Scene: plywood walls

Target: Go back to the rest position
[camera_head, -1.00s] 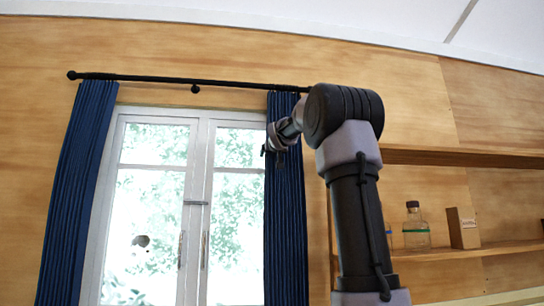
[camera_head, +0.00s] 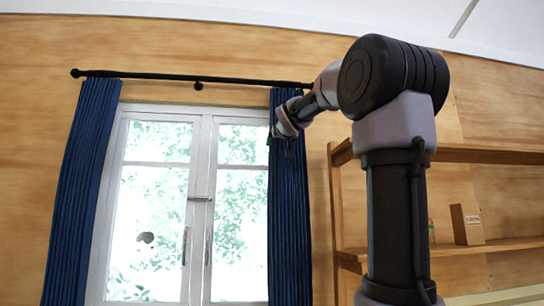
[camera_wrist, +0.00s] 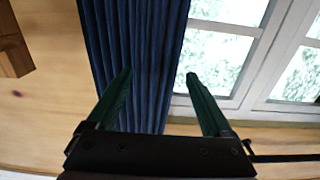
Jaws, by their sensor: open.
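My gripper (camera_wrist: 158,88) is open and empty in the wrist view, its two green fingers spread apart. The blue right-hand curtain (camera_wrist: 135,50) shows beyond and between the fingers, and the window (camera_wrist: 225,60) is beyond the right finger. I cannot tell how far the fingers are from the curtain. In the head view my arm rises at the right and bends left, with its wrist end in front of the top of the right-hand curtain (camera_head: 289,220). The fingers are too small to make out there.
A white-framed window (camera_head: 200,200) stands between that curtain and a left-hand blue curtain (camera_head: 82,200), under a black rod (camera_head: 240,82). A wooden shelf (camera_head: 500,246) with a small brown box (camera_head: 466,224) is at the right, partly hidden by my arm.

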